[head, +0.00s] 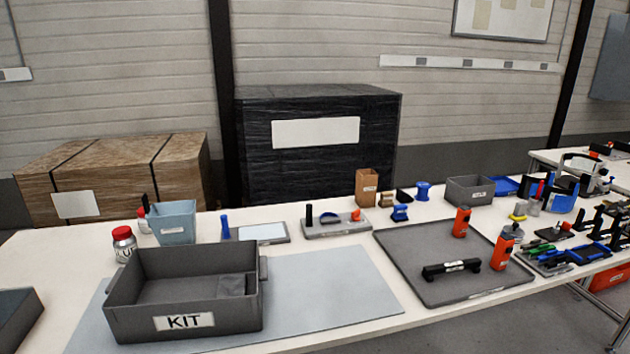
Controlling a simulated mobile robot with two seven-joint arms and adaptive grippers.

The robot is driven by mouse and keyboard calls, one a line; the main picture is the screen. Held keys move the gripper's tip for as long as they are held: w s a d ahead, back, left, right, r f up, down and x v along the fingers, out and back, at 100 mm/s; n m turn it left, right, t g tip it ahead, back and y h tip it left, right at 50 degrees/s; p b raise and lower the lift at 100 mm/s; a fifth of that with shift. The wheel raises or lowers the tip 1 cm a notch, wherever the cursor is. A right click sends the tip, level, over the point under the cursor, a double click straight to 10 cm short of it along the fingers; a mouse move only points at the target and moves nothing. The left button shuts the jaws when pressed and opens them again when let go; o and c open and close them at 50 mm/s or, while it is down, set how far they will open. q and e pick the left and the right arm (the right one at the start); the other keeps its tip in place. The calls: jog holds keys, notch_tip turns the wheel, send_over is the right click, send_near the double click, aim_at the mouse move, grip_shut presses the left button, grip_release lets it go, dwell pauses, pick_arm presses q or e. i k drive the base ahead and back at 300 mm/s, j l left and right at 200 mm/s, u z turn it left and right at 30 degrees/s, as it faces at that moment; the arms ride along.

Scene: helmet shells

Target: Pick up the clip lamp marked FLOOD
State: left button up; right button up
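Two orange upright items with dark markings stand on the dark grey tray (400,262) right of centre. The farther orange item (461,223) stands near the tray's back part. The nearer orange item (502,253) stands near its right edge. They may be clip lamps, but their lettering is too small to read, so I cannot tell which is marked FLOOD. A black handle-shaped piece (451,269) lies in front of them on the same tray. Neither of my grippers is in view.
A grey KIT bin (185,322) stands on a blue-grey mat (335,285) at left. A light blue bin (174,223) and a red-lidded jar (124,244) are behind it. Tools and small parts crowd the right (545,262). The mat right of the bin is clear.

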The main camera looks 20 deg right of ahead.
aim_at(499, 260)
jog(key=l+z, duration=0.15)
jog(key=z, duration=1.4)
jog(key=k+l, duration=0.05)
